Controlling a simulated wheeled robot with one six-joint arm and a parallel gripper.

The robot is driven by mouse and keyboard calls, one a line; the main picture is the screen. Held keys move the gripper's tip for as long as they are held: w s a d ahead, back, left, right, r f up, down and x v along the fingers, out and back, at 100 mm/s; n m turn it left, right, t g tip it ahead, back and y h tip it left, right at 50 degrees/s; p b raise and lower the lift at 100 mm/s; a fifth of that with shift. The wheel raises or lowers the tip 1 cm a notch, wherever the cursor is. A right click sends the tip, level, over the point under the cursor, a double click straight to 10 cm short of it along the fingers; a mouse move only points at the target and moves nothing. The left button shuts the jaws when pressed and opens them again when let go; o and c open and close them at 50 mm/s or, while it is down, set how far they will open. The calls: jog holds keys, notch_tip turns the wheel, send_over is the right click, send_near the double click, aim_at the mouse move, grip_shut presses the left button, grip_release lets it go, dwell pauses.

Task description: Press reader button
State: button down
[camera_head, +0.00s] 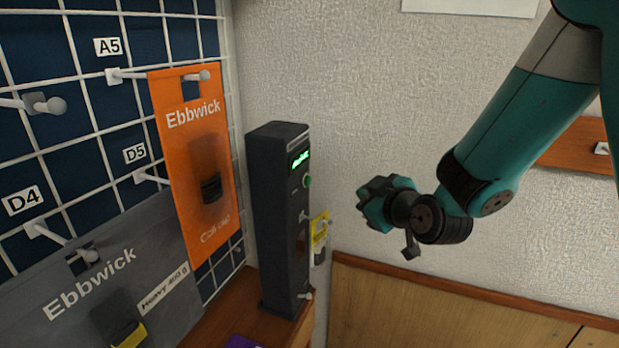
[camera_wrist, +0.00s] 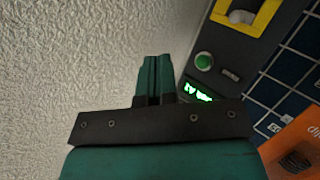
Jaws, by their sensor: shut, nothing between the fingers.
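The reader is a tall dark grey box (camera_head: 275,215) standing on a wooden ledge in the head view. Its front has a lit green display (camera_head: 300,159) and, just below it, a round green button (camera_head: 307,181). In the wrist view the button (camera_wrist: 204,61) is right of my fingertips, with the display (camera_wrist: 198,92) nearer the gripper body. My gripper (camera_head: 368,200) is right of the reader in the head view, apart from it. In the wrist view my gripper (camera_wrist: 157,58) has its fingers together and empty. I cannot tell the depth gap to the button.
A yellow tag (camera_head: 320,238) hangs on the reader's front below the button. Left of the reader is a wire grid (camera_head: 95,120) with hooks, an orange Ebbwick pack (camera_head: 180,140) and a grey Ebbwick pack (camera_head: 170,305). A white wall stands behind; space right of the reader is open.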

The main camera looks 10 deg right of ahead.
aim_at(307, 181)
jog(key=shift+w+a+p, duration=0.15)
jog(key=shift+w+a, duration=0.65)
jog(key=shift+a, duration=0.3)
jog(key=shift+w+a+p, duration=0.15)
jog(key=shift+w+a, duration=0.6)
jog(key=shift+a, duration=0.35)
jog(key=shift+w+a+p, duration=0.15)
jog(key=shift+w+a, duration=0.65)
jog(key=shift+a, duration=0.3)
jog(key=shift+w+a+b, duration=0.25)
jog(key=shift+a+b, duration=0.05)
jog(key=shift+a, duration=0.05)
jog(key=shift+w+a, duration=0.25)
jog(key=shift+a, duration=0.1)
dwell(0.6)
jog(key=shift+s+d, duration=0.5)
jog(key=shift+d, duration=0.15)
jog(key=shift+d, duration=0.1)
